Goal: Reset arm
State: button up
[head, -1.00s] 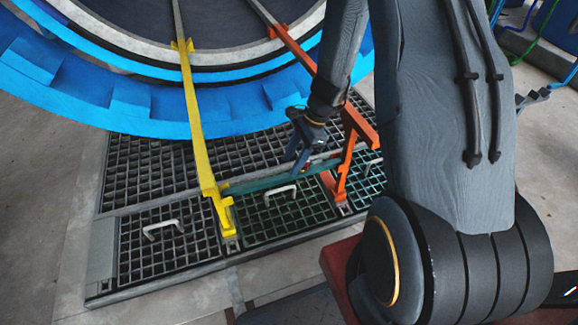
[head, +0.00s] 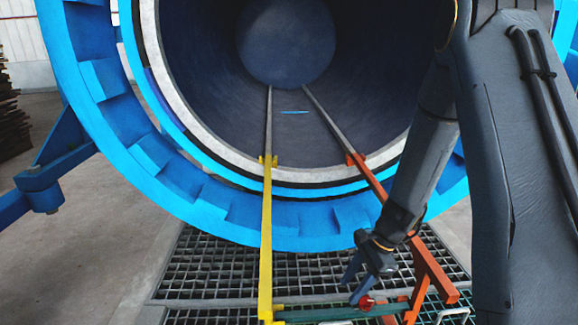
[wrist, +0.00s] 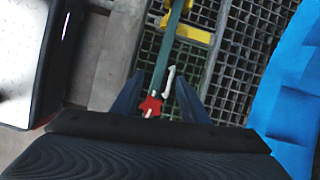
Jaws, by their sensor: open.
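My gripper (head: 353,282) is open and empty, with its two dark blue fingers pointing down near the green bar (head: 310,313) in the head view. In the wrist view my gripper (wrist: 158,97) has its fingers spread on either side of the bar's near end. A red knob (wrist: 150,105) shows there between the fingers, apart from both. The red knob (head: 366,302) also shows just below the fingers in the head view. The green bar (wrist: 173,45) runs away toward a yellow bracket (wrist: 190,32).
The blue autoclave ring (head: 210,205) and its open dark chamber (head: 215,70) stand ahead. A yellow rail (head: 266,225) and an orange rail (head: 374,188) reach out from it over metal floor grating (head: 215,270). White handles (wrist: 169,80) lie on the grating. Open floor (head: 100,255) is at left.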

jog(key=s+a+r+n+h, duration=0.1)
jog(key=s+a+r+n, duration=0.35)
jog(key=a+r, duration=0.3)
jog(key=s+a+r+n, duration=0.3)
jog(key=a+r+n, duration=0.3)
jog(key=a, duration=0.2)
jog(key=s+a+r+n+h, duration=0.1)
jog(key=s+a+r+n, duration=0.2)
jog(key=s+r+n, duration=0.45)
jog(key=s+a+r+n+h, duration=0.1)
jog(key=s+a+r+n, duration=0.25)
jog(key=s, duration=0.65)
jog(key=d+r+m+p, duration=0.2)
jog(key=d+r+p, duration=0.8)
jog(key=p, duration=0.6)
jog(key=d+r+m+h+p, duration=0.1)
jog(key=d+r+m+p, duration=0.2)
jog(key=d+r+p, duration=0.7)
notch_tip(320, 180, up, 6)
jog(key=p, duration=0.7)
jog(key=shift+d+f, duration=0.25)
jog(key=shift+d, duration=0.05)
